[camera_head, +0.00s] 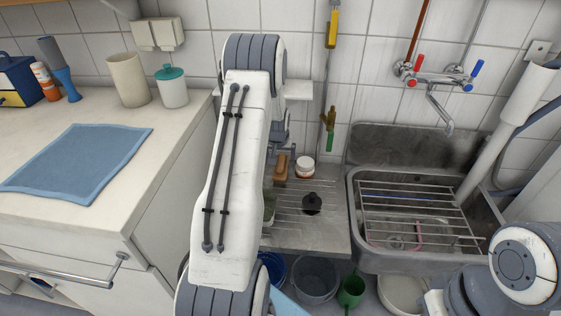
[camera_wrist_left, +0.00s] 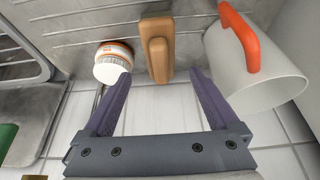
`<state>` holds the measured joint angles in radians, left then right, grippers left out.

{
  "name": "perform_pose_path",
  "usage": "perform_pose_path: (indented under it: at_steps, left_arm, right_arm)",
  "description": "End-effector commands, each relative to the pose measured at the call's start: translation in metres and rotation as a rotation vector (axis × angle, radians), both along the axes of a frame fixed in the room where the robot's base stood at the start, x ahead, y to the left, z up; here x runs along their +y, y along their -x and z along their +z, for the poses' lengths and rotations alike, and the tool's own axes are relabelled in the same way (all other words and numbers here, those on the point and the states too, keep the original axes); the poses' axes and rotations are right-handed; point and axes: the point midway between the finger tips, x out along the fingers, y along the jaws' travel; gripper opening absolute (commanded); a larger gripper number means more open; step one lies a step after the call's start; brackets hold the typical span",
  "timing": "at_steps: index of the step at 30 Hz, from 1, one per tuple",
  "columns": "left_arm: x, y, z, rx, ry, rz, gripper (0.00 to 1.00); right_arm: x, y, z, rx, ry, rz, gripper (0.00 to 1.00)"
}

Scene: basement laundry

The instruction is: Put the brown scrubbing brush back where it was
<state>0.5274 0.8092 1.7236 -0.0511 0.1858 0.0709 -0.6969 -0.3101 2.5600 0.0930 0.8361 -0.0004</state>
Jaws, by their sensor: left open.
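The brown scrubbing brush (camera_head: 281,168) is at the back of the metal drainboard, near the tiled wall. In the left wrist view the brush (camera_wrist_left: 157,48) is in front of my jaws, its near end roughly in line with the gap between the fingertips. My left gripper (camera_wrist_left: 160,74) is open with nothing held; I cannot tell its exact distance to the brush.
A white jar with an orange band (camera_wrist_left: 113,62) stands close to one side of the brush. A white mug with an orange handle (camera_wrist_left: 253,75) is close on the other side. A dark-lidded item (camera_head: 312,204) stands nearer the drainboard's front. The sink (camera_head: 354,235) is to the right.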

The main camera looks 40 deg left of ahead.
Motion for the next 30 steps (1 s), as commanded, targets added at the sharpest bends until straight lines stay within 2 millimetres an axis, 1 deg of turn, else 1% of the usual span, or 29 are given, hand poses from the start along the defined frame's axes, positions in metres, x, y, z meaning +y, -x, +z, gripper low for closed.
perform_pose_path:
  at_steps: [1, 6, 9, 14, 16, 17, 19, 20, 23, 24, 26, 27, 29, 30]
  left_arm:
    - [-0.002, 0.003, 0.012, -0.003, -0.002, 0.000, 0.94]
    - [-0.008, 0.013, 0.034, 0.000, 0.000, 0.000, 0.94]
    - [-0.010, 0.016, 0.041, 0.000, 0.000, 0.000, 0.94]
    - [-0.011, 0.017, 0.044, 0.001, 0.000, -0.001, 0.94]
    - [-0.016, 0.016, 0.046, 0.002, 0.002, -0.009, 0.94]
    - [-0.021, 0.015, 0.048, 0.004, 0.003, -0.019, 0.94]
    - [-0.047, 0.012, 0.058, 0.012, 0.009, -0.063, 0.94]
    - [-0.064, 0.010, 0.064, 0.019, 0.013, -0.093, 0.94]
    - [-0.142, 0.015, 0.091, 0.051, 0.031, -0.230, 0.94]
    - [-0.180, 0.024, 0.102, 0.071, 0.041, -0.298, 0.94]
    - [-0.236, 0.045, 0.119, 0.104, 0.053, -0.408, 0.94]
    - [-0.271, 0.064, 0.130, 0.129, 0.060, -0.484, 0.94]
    - [-0.319, 0.101, 0.143, 0.168, 0.069, -0.601, 0.94]
    - [-0.346, 0.128, 0.151, 0.194, 0.072, -0.680, 0.94]
  right_arm:
    - [0.000, 0.000, 0.002, 0.000, 0.000, 0.000, 0.00]
    - [0.000, 0.000, 0.004, 0.000, 0.000, 0.000, 0.00]
    - [0.000, 0.000, 0.005, 0.000, 0.000, 0.000, 0.00]
    - [0.000, 0.000, 0.005, 0.000, 0.000, 0.000, 0.00]
    - [0.000, 0.000, 0.005, 0.000, 0.000, 0.000, 0.00]
    - [0.000, 0.000, 0.005, 0.000, 0.000, 0.000, 0.00]
    - [0.000, 0.000, 0.005, 0.000, 0.000, 0.000, 0.00]
    - [0.000, 0.000, 0.005, 0.000, 0.000, 0.000, 0.00]
    - [0.000, 0.000, 0.005, 0.000, 0.000, 0.000, 0.00]
    - [0.000, 0.000, 0.005, 0.000, 0.000, 0.000, 0.00]
    - [0.000, 0.000, 0.005, 0.000, 0.000, 0.000, 0.00]
    - [0.000, 0.000, 0.005, 0.000, 0.000, 0.000, 0.00]
    - [0.000, 0.000, 0.005, 0.000, 0.000, 0.000, 0.00]
    - [0.000, 0.000, 0.005, 0.000, 0.000, 0.000, 0.00]
